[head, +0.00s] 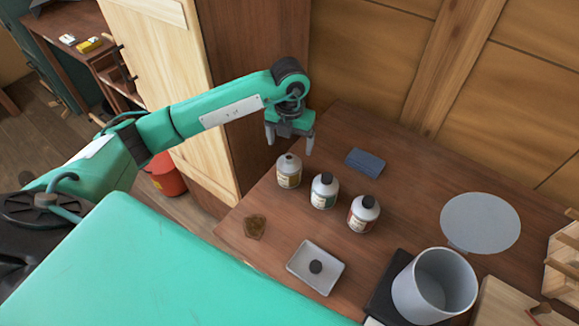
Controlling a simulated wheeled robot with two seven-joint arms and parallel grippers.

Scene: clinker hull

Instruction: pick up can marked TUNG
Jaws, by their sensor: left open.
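Three small grey cans stand upright in a slanting row on the brown bench (285,220). The left can (288,171) has a tan label and no black cap on its neck. The middle can (325,190) has a greenish label and a black cap. The right can (363,213) has a reddish label and a black cap. The lettering is too small to read, so I cannot tell which is marked TUNG. My left gripper (289,146) is open and empty, fingers pointing down, just above and behind the left can. My right gripper is out of view.
A pale dish (329,286) holding a black cap (316,267) lies in front of the cans. A brown scrap (255,227) lies left of it. A blue block (365,161) lies behind the cans. A grey pot (408,297) and grey disc (480,222) are at right.

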